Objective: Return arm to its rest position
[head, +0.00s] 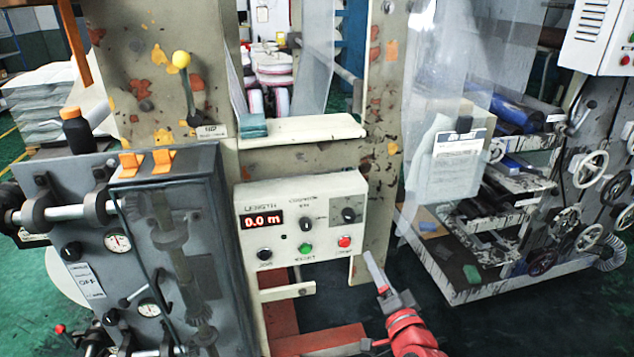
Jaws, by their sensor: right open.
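My right gripper (388,279) is at the lower middle of the head view, on a red arm that comes in from the bottom edge. Its grey fingers are apart and empty, pointing up and left. It is below and right of the control panel (286,217), apart from it as far as I can see. The panel carries a red display reading 0.0 m (263,220), a green button (305,248), a red button (344,242) and dark knobs. My left gripper is not in view.
A grey machine cabinet (190,230) with gauges and rollers stands at the left. A worn beige frame with a yellow-knobbed lever (182,62) rises behind. At the right are shelves (480,285) and a machine with handwheels (590,168). Dark floor shows between them.

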